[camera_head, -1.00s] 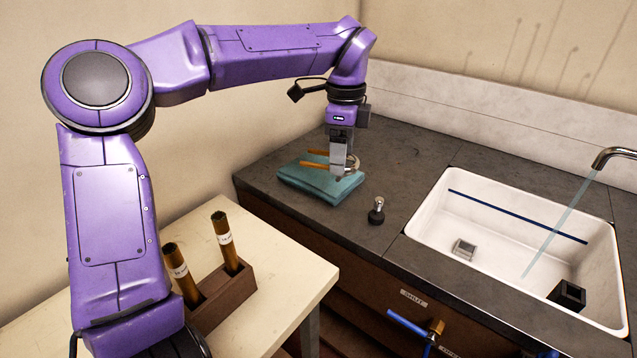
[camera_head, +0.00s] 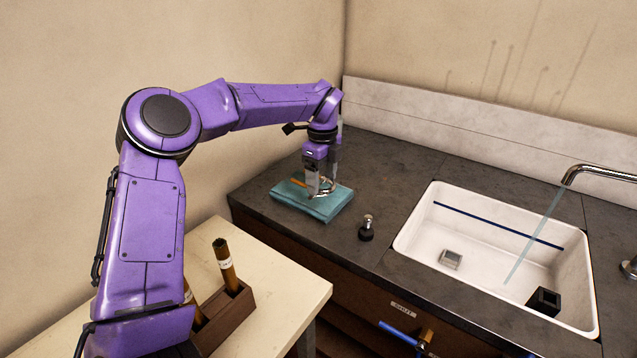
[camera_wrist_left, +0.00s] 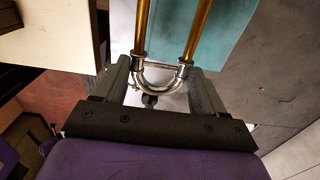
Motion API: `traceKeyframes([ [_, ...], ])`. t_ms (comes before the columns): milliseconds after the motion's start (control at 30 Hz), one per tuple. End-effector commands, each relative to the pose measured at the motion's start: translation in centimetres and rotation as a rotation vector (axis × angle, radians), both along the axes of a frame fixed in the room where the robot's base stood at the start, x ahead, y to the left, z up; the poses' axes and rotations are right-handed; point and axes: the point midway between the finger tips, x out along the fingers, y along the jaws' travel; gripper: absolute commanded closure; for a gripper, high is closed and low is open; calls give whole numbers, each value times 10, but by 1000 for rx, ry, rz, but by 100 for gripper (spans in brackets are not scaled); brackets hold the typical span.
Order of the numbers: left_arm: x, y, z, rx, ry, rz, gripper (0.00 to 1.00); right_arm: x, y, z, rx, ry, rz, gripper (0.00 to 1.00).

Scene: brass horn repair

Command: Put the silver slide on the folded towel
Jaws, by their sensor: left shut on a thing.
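The silver slide (camera_head: 328,187) is a U-shaped silver bow with two brass tubes. In the left wrist view its bow (camera_wrist_left: 160,86) sits between my left gripper's fingers, and the tubes point away over the teal towel (camera_wrist_left: 228,28). My left gripper (camera_head: 317,192) is shut on the slide, pointing down over the folded teal towel (camera_head: 312,207) on the dark counter. The slide is at or just above the towel top; I cannot tell whether they touch. The gripper hides part of the slide. My right gripper is not in view.
A small dark knobbed object (camera_head: 366,229) stands on the counter right of the towel. A white sink (camera_head: 418,224) with running water is farther right. A wooden holder (camera_head: 229,312) with brass tubes stands on the pale table (camera_head: 290,285). Counter behind the towel is clear.

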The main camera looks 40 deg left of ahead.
Motion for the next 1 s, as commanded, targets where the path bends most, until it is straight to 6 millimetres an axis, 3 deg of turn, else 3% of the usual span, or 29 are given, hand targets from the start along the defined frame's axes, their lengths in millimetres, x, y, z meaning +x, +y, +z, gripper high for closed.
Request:
traceKeyframes([
  [300,19,23,-39,1,2,1,61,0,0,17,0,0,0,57],
  [433,19,22,-60,0,1,-1,61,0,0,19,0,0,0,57],
  [833,18,22,-70,-1,-2,1,61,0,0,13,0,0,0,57],
  [867,18,22,-69,-1,-2,1,23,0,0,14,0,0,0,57],
  [900,18,22,-68,-1,-2,1,9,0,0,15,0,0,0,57],
  [933,18,22,-68,-1,-2,1,4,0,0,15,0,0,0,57],
  [1000,18,22,-68,-1,-1,1,4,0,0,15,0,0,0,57],
])
